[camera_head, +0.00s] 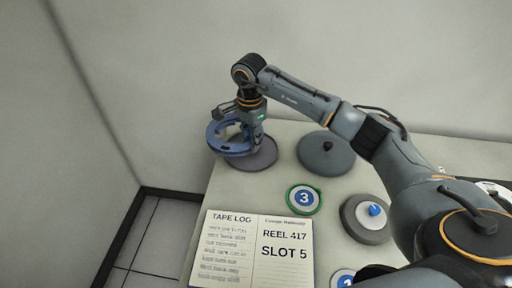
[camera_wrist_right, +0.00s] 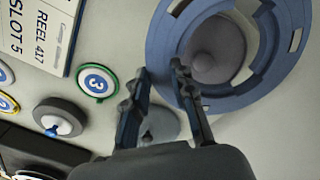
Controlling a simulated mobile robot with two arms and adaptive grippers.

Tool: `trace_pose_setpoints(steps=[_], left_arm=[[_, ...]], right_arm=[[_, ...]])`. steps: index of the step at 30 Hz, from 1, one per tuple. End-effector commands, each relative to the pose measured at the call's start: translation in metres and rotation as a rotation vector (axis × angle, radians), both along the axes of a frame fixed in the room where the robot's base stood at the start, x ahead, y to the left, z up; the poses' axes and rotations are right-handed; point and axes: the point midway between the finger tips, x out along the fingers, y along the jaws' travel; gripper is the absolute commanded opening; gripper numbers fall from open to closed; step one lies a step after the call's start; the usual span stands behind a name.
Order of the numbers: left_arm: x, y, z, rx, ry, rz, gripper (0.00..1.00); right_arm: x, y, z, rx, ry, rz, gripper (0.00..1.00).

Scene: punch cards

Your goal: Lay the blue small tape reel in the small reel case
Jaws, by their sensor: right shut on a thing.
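The blue tape reel (camera_head: 214,142) is a flat ring with slots, held up near the table's far left corner. It also fills the upper right of the right wrist view (camera_wrist_right: 175,42). My right gripper (camera_head: 247,126) is shut on its rim. Below the reel is a low round grey-purple base (camera_head: 264,158), seemingly the small reel case, partly hidden by the reel. My left gripper is not visible.
A grey round lid-like disc with a dark knob (camera_head: 325,154) sits right of the reel. A green-rimmed disc marked 3 (camera_head: 304,199), a grey disc with a blue knob (camera_head: 364,220) and an open tape log (camera_head: 255,246) lie nearer. A wall stands behind.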

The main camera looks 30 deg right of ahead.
Motion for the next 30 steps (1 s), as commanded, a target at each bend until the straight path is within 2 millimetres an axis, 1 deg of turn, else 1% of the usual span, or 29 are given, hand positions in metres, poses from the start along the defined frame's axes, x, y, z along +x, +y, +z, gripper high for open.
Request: trace_pose_setpoints(steps=[1,3,6,8,14,24,27,30], left_arm=[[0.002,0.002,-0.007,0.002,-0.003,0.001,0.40],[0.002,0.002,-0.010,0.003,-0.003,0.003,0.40],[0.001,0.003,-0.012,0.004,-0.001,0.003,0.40],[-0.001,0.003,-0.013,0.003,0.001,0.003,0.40],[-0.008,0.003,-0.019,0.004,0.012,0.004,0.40],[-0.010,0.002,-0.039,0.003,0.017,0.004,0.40],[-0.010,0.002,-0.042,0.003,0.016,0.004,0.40],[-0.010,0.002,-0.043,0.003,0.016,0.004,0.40]], right_arm=[[0.007,-0.010,-0.018,0.004,0.003,-0.108,0.00],[0.013,-0.023,-0.030,0.002,0.000,-0.224,0.00],[0.017,-0.033,-0.041,0.001,-0.003,-0.325,0.00],[0.018,-0.036,-0.045,0.001,-0.005,-0.353,0.00],[0.018,-0.037,-0.055,0.001,-0.005,-0.365,0.00],[0.018,-0.037,-0.087,0.000,-0.004,-0.363,0.00],[0.018,-0.038,-0.093,-0.001,-0.004,-0.362,0.00],[0.018,-0.038,-0.095,0.000,-0.005,-0.362,0.00]])
